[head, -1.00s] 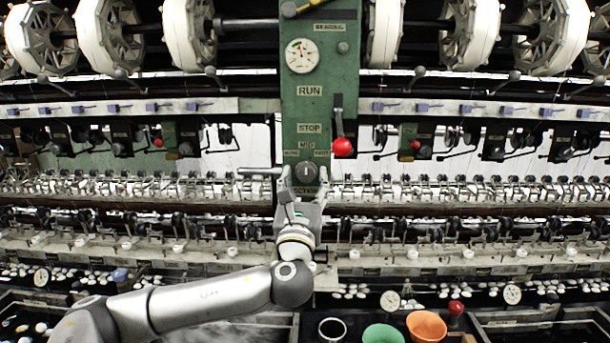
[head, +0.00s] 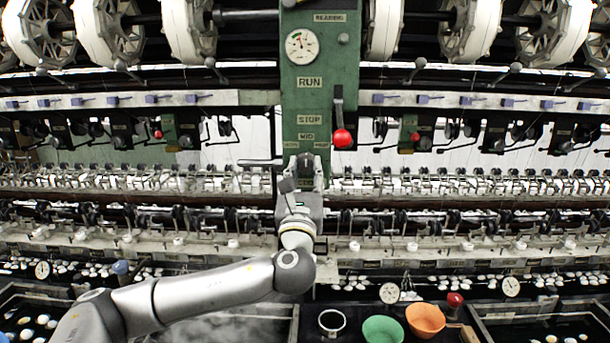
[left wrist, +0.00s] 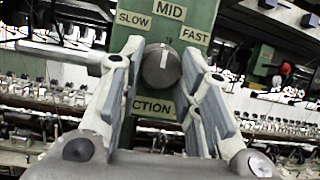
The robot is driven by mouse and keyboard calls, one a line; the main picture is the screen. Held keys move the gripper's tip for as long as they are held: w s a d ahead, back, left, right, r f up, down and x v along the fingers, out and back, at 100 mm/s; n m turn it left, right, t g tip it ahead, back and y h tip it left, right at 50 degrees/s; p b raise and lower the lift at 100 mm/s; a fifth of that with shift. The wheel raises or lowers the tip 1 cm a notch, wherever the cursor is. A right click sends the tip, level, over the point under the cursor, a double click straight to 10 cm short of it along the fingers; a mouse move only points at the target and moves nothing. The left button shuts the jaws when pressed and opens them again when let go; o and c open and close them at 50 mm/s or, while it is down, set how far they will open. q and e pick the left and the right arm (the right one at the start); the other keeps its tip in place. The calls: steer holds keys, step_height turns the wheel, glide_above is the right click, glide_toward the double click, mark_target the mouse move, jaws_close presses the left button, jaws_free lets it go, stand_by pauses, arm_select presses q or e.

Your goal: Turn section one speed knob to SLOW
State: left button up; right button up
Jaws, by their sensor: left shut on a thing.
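The section speed knob (left wrist: 161,66) is a round dark grey knob on a green panel (left wrist: 203,12). Its pale pointer line stands nearly upright, toward the MID label (left wrist: 170,11). The SLOW label (left wrist: 133,20) is at its upper left and the FAST label (left wrist: 195,35) at its upper right. A label ending in "CTION" (left wrist: 153,107) is below, partly hidden by a finger. My left gripper (head: 305,162) is shut on the knob, one finger on each side in the left wrist view (left wrist: 160,72). In the head view the fingers largely cover the knob. My right gripper is not in view.
A red-ball lever (head: 342,138) hangs just right of the knob, below the RUN and STOP labels. A grey horizontal bar (head: 258,163) sticks out left of it. Green (head: 382,330) and orange (head: 425,320) bowls stand below right. Thread machinery lines both sides.

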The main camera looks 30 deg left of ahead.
arm_select(q)
steer(key=n+b, duration=0.1)
steer(key=n+g+y+b, duration=0.1)
steer(key=n, duration=0.1)
steer(key=n+y+b, duration=0.1)
steer(key=n, duration=0.1)
steer(key=shift+w+d+f+g, duration=0.1)
steer(key=shift+d+f+g, duration=0.05)
steer(key=shift+f+g, duration=0.15)
steer(key=n, duration=0.1)
steer(key=n+g+y+b, duration=0.1)
steer(key=n, duration=0.1)
steer(key=shift+d+r+n+y, duration=0.1)
steer(key=shift+r+n+y, duration=0.05)
steer(key=shift+n+y, duration=0.15)
steer(key=shift+w+r+n+g+y+b, duration=0.1)
steer(key=shift+n+g+y+b, duration=0.15)
steer(key=shift+n+g, duration=0.55)
steer(key=shift+r+n+g+y+b, duration=0.1)
steer(key=shift+n+g+y+b, duration=0.15)
steer(key=shift+n, duration=0.95)
steer(key=o, duration=1)
steer(key=v, duration=1.2)
